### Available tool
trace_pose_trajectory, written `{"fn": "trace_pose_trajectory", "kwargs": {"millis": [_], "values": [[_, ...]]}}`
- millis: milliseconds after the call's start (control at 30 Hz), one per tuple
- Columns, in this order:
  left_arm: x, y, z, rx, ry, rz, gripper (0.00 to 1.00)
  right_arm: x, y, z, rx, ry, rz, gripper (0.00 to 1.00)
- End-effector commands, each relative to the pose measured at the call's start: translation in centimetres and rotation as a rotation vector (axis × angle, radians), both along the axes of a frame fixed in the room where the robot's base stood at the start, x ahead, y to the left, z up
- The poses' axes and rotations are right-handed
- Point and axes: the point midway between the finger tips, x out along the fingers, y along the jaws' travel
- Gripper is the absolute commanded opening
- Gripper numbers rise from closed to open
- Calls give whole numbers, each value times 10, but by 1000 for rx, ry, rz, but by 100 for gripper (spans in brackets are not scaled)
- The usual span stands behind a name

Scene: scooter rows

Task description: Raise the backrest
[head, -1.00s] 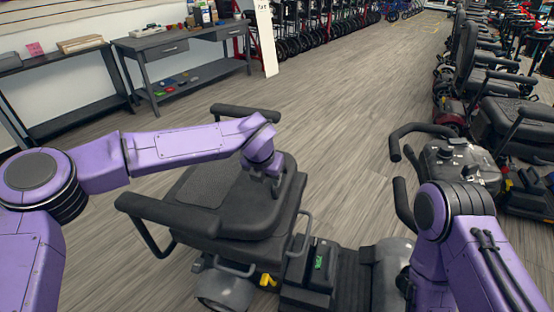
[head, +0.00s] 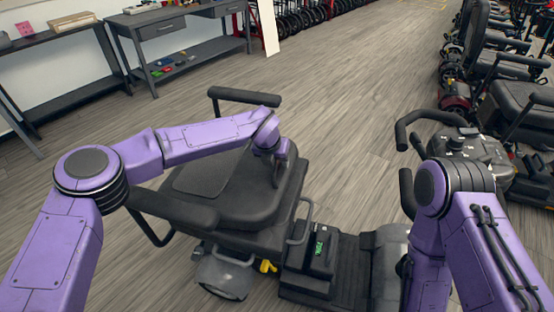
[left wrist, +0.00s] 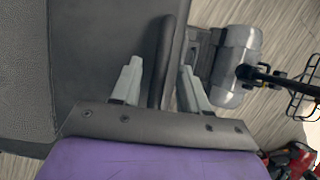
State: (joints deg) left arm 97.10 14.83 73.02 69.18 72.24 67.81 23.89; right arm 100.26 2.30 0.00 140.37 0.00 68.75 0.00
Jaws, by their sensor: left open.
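The scooter's backrest (head: 205,178) lies folded flat, dark and padded, over the seat (head: 262,238). It also fills the left of the left wrist view (left wrist: 95,50). My left gripper (head: 277,178) is at the backrest's right edge, pointing down. In the left wrist view, its two grey fingers (left wrist: 160,85) are apart, with a dark bar (left wrist: 163,50) between them. I cannot tell whether that bar is the backrest's edge or a handle, or whether the fingers touch it. My right gripper is out of view; only my right arm shows.
Armrests (head: 245,96) stick out on both sides of the seat. A curved handle (head: 302,222) stands at the seat's right side. The scooter's handlebar (head: 408,195) is near my right arm. Other scooters (head: 515,100) stand on the right. A grey table (head: 185,30) is behind; the floor between is clear.

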Motion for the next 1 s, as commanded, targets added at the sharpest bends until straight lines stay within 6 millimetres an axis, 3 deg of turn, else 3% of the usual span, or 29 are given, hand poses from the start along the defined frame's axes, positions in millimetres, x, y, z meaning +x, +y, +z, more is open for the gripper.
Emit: {"fn": "trace_pose_trajectory", "kwargs": {"millis": [100,167,233,267,467,633,1000], "values": [[0,0,0,0,0,0,44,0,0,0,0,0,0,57],[0,0,0,0,0,0,28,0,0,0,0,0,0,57],[0,0,0,0,0,0,5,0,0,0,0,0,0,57],[0,0,0,0,0,0,0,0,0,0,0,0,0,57],[0,1,2,-2,1,0,0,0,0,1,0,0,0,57],[2,6,17,-36,9,2,0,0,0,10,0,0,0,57],[15,52,93,-266,64,6,0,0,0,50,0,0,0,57]]}}
